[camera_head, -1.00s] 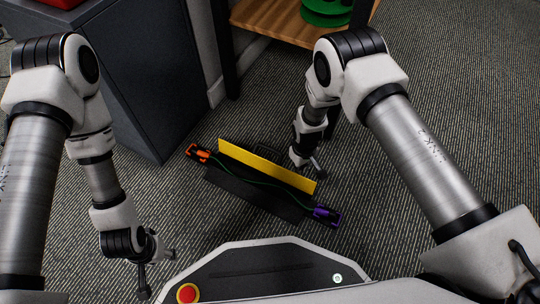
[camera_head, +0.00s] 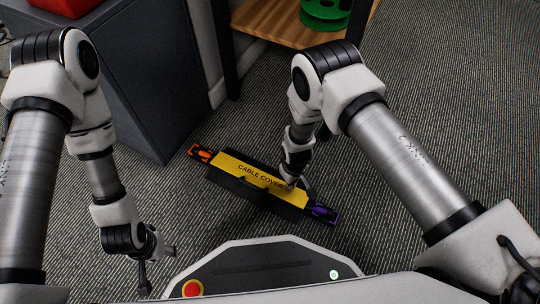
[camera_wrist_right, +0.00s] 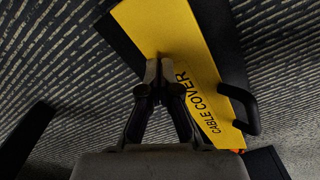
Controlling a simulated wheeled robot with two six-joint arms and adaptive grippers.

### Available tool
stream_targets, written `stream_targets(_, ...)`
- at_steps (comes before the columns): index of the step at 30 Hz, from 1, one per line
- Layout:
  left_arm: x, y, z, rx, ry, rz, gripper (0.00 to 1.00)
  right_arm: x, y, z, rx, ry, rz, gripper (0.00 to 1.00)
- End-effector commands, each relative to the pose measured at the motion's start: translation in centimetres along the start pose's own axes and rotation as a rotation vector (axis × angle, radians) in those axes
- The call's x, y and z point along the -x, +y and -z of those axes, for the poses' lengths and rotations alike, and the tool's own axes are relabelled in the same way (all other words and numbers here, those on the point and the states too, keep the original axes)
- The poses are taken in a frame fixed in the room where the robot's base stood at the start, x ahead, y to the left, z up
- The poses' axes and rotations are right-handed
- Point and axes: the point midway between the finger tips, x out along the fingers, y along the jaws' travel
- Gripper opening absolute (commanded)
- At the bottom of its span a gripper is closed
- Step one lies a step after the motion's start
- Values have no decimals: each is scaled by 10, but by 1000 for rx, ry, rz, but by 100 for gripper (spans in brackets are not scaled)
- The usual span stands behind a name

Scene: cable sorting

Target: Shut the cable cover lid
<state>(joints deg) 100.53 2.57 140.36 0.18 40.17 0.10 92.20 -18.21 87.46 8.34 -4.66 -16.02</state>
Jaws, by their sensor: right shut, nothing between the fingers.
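The cable cover is a long black base (camera_head: 255,196) on the carpet with a yellow lid (camera_head: 240,171) marked "CABLE COVER". The lid lies down over the base, its lettered face up; I cannot tell whether it is fully flush. An orange plug (camera_head: 201,153) shows at the far left end and a purple plug (camera_head: 323,213) at the near right end. The cable between them is hidden. My right gripper (camera_head: 297,186) is shut and empty at the lid's right part; in the right wrist view its fingertips (camera_wrist_right: 161,76) meet the yellow face. My left gripper (camera_head: 157,269) is open and empty, left of the cover.
A black handle (camera_wrist_right: 247,112) shows along the cover's edge in the right wrist view. A grey cabinet (camera_head: 150,85) stands behind at the left. A wooden shelf (camera_head: 270,22) with a green reel (camera_head: 325,14) stands at the back. Carpet around the cover is clear.

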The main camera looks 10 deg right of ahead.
Motion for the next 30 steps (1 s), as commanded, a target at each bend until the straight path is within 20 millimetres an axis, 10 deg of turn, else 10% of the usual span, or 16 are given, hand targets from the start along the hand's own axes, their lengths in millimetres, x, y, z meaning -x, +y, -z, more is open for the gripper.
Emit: stream_targets(30,24,1,-1,-5,-3,0,51,-1,-49,-29,1,0,4,0)
